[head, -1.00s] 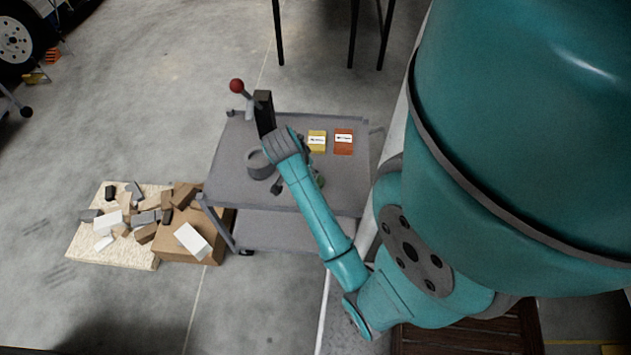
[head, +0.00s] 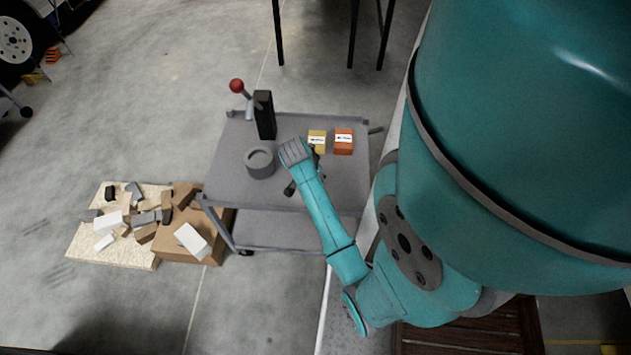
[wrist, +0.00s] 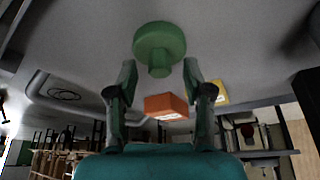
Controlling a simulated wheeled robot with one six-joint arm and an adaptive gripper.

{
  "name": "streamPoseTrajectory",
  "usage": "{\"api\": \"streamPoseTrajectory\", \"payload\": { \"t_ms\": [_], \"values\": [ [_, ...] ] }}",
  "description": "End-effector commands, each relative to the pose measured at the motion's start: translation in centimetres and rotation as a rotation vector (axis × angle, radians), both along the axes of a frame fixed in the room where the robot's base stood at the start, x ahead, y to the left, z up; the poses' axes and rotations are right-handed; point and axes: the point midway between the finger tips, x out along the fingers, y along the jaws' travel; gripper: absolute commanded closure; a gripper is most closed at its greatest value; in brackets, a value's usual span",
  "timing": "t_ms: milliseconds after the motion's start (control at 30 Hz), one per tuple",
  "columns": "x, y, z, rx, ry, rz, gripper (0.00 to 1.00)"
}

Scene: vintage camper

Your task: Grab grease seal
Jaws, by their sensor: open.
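No part is plainly labelled as the grease seal; a thick grey ring (head: 260,162) lies on the left of the grey cart top. A green disc with a short stem (wrist: 160,42) is just beyond my open fingertips in the wrist view; in the head view it is hidden behind my arm. My gripper (wrist: 160,68) is open, with nothing held. An orange box with a white label (head: 344,142) also shows between the fingers in the wrist view (wrist: 166,106). A yellow labelled box (head: 317,138) stands left of it, partly behind my wrist; it shows too beside the right finger (wrist: 221,92).
A black upright block (head: 264,115) and a red-knobbed lever (head: 237,86) stand at the cart's back left. Bare cart top (head: 232,180) lies around the ring. A cardboard box (head: 190,248) and a pale board (head: 85,245) with several blocks are on the floor at left.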

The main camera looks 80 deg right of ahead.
Motion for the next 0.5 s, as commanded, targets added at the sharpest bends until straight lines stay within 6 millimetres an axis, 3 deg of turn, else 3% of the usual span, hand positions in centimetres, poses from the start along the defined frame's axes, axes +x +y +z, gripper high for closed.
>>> {"api": "streamPoseTrajectory", "payload": {
  "t_ms": [300, 367, 500],
  "values": [
    [-0.11, -0.24, -0.61, 0.000, 0.000, -0.001, 0.49],
    [-0.11, -0.24, -0.61, 0.000, 0.000, 0.000, 0.62],
    [-0.11, -0.22, -0.60, 0.000, 0.000, 0.000, 0.97]
  ]
}}
